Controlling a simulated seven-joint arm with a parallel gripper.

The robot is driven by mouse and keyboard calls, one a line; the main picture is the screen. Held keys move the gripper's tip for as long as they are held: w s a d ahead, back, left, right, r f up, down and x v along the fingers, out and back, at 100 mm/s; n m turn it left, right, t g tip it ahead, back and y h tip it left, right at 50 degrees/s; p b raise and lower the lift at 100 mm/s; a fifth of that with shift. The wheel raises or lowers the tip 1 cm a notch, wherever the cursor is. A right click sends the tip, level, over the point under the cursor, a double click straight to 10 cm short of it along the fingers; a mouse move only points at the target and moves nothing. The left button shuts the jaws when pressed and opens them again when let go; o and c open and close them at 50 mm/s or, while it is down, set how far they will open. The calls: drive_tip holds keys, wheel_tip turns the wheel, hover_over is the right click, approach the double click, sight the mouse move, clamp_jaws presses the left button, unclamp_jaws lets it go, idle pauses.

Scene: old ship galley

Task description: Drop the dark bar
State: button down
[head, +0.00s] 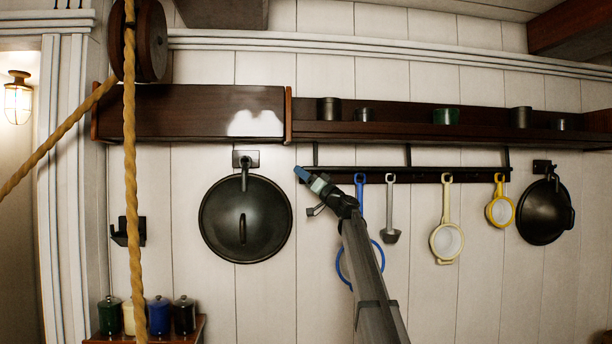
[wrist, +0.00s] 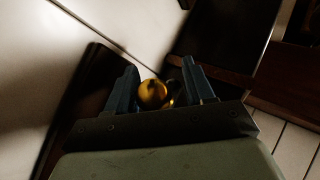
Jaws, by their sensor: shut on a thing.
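A long dark wooden bar-like front (head: 190,112) runs along the left part of the wall shelf, level, with a pale patch of light near its right end. A thin dark rail (head: 430,175) hangs below the right part of the shelf; I cannot tell for certain which of the two the task means. My gripper (head: 301,174) is just below the wooden front's right end, by the rail's left end. In the wrist view my gripper (wrist: 162,84) is shut on a round brass-coloured knob (wrist: 152,94). What the knob is fixed to is hidden.
A black lid (head: 222,222) hangs left of my gripper. A blue-handled strainer (head: 360,180), a ladle (head: 390,225) and yellow strainers (head: 446,240) hang to the right. A rope (head: 131,200) crosses the left side. Cups (head: 445,116) stand on the shelf.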

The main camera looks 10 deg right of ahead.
drive_tip(key=c, duration=1.9)
unclamp_jaws()
drive_tip(key=shift+w+d+r, duration=0.1)
drive_tip(key=shift+w+d, duration=0.15)
drive_tip(key=shift+w, duration=0.6)
drive_tip(key=shift+o, duration=0.2)
drive_tip(key=o, duration=1.1)
drive_tip(key=shift+d, duration=0.1)
drive_tip(key=v, duration=1.3)
drive_tip(key=shift+s+f, duration=0.25)
drive_tip(key=shift+s, duration=0.2)
